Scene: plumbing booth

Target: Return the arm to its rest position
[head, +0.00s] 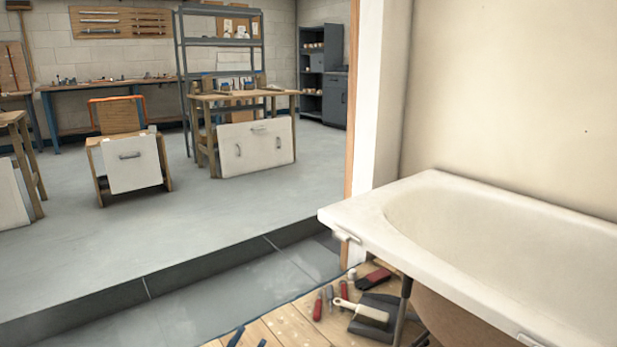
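I can make out neither my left gripper nor my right gripper in the head view. No arm of mine is clearly seen, so nothing shows whether either gripper holds anything. Two small dark blue tips (236,336) show at the bottom edge over the wooden boards. They are cut off by the frame, and I cannot tell what they belong to.
A white bathtub (350,215) fills the right side. Beside it, hand tools and a brush (362,312) lie on wooden boards (290,325). A wooden table (205,97) and cabinet (130,160) stand further back. The grey floor (220,205) between is clear.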

